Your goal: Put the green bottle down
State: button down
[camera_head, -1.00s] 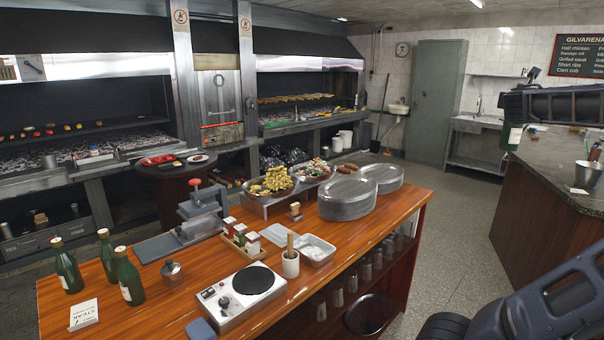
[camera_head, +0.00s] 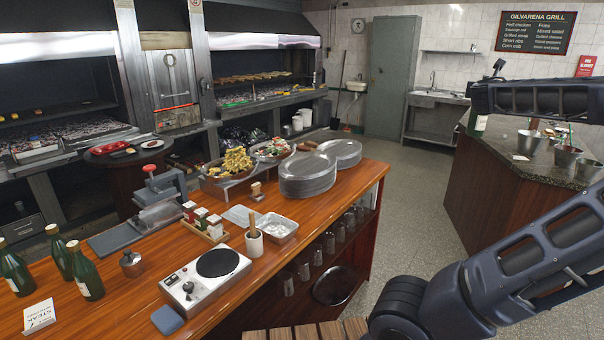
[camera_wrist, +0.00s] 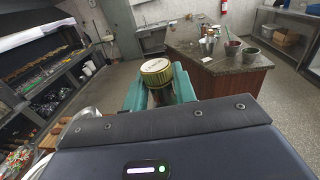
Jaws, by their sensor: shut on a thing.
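My gripper (camera_wrist: 158,92) is shut on a green bottle (camera_wrist: 155,68), with teal fingers on both sides of it. In the wrist view I look down on the bottle's gold-coloured cap, and the fingers hide most of its body. In the head view a small green and pale part of the held bottle (camera_head: 481,122) shows below my dark arm at the right. It hangs in the air, apart from the wooden counter (camera_head: 330,205). Several other details of its base are hidden.
Three similar green bottles (camera_head: 85,270) stand at the counter's left end beside a small sign (camera_head: 39,316). A stone-topped counter (camera_head: 545,150) with metal pots stands at the right.

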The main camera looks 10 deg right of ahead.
jog(key=w+a+r+n+t+y, duration=0.1)
jog(key=w+a, duration=0.3)
jog(key=a, duration=0.4)
jog(key=w+a+r, duration=0.1)
jog(key=w+a, duration=0.2)
jog(key=a, duration=0.6)
jog(key=w+a+f+n+y, duration=0.1)
jog(key=w+a+f, duration=0.15)
jog(key=a, duration=0.75)
jog(key=w+a+f+t+y, duration=0.15)
jog(key=a+f, duration=0.25)
jog(key=a, duration=0.5)
jog(key=w+a+f+n, duration=0.1)
jog(key=w+a+f, duration=0.2)
jog(key=a, duration=0.7)
jog(key=a+f+y, duration=0.1)
jog(key=a+f, duration=0.7)
jog(key=a, duration=0.4)
notch_tip(320, 180, down, 20)
jog(key=shift+s, duration=0.45)
jog(key=c, duration=1.1)
grip_release()
